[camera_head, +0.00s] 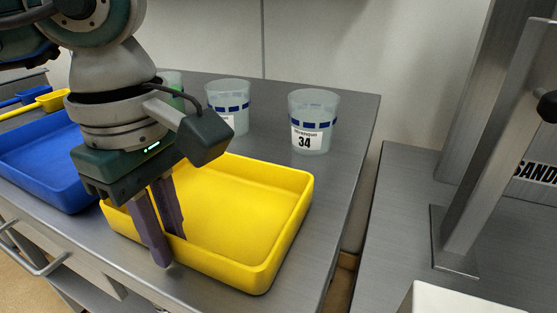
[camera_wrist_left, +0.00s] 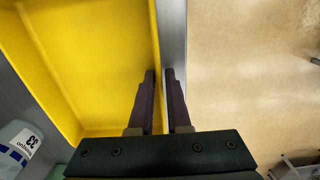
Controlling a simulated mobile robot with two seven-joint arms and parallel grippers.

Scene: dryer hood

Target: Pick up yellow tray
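The yellow tray (camera_head: 240,205) lies flat on the grey metal table, right of the blue tray. My left gripper (camera_head: 172,250) points down at the tray's near left wall. One finger is outside the wall and the other is inside, so they straddle it. The wrist view shows the tray (camera_wrist_left: 100,60) on the left and the gripper (camera_wrist_left: 162,75) fingers on either side of its rim. A narrow gap shows between rim and outer finger, so the gripper looks slightly open. My right gripper is in neither view.
A blue tray (camera_head: 45,165) with blue and yellow scoops (camera_head: 52,100) behind it stands at the left. Clear cups, one labelled 34 (camera_head: 313,120), stand behind the yellow tray. The table's front edge is close to the gripper. A metal frame (camera_head: 490,150) rises at the right.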

